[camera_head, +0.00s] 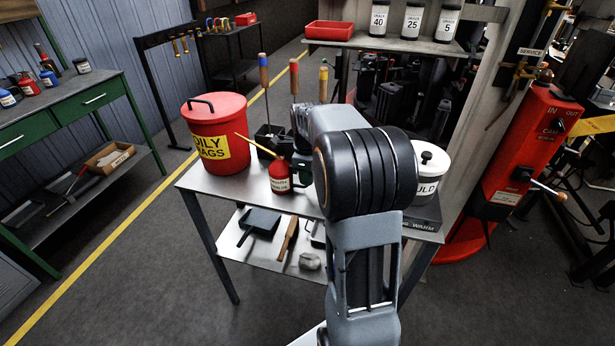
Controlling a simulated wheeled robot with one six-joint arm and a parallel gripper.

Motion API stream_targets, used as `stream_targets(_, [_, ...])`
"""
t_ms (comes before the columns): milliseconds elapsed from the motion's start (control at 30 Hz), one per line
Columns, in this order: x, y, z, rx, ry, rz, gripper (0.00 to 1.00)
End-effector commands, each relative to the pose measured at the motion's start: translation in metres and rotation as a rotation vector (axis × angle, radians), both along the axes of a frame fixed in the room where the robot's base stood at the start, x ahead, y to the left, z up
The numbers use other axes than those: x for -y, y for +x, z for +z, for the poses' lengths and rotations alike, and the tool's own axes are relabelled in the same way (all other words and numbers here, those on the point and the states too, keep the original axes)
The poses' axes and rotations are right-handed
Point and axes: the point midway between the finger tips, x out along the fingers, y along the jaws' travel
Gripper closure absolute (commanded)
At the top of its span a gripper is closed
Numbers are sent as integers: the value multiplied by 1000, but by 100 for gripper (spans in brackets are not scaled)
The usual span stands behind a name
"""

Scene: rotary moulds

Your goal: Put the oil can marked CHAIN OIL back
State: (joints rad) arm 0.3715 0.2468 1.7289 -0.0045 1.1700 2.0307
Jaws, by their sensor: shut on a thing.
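A red oil can (280,177) with a long yellow spout pointing up and left is at the metal table (222,186), in front of a small black rack (267,143). Its pale label is too small to read surely. My gripper (299,172) is mostly hidden behind my own arm. The part that shows is at the can's right side, and it is shut on the red oil can. I cannot tell whether the can's base touches the tabletop.
A red OILY RAGS bin (218,140) stands left of the can. A white lidded pot (428,170) stands at the table's right. Several other cans, such as a blue one (48,78), stand on the green bench (60,108) at far left. Open floor lies between.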

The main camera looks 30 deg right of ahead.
Motion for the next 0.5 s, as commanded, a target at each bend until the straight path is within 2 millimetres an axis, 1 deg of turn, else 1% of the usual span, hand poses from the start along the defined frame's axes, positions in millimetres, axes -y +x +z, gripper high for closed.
stream_targets(367, [-1, 1, -3, 5, -1, 1, 100])
stream_targets(400, [-1, 1, -3, 2, -1, 2, 86])
stream_targets(500, [-1, 1, -3, 2, -1, 2, 76])
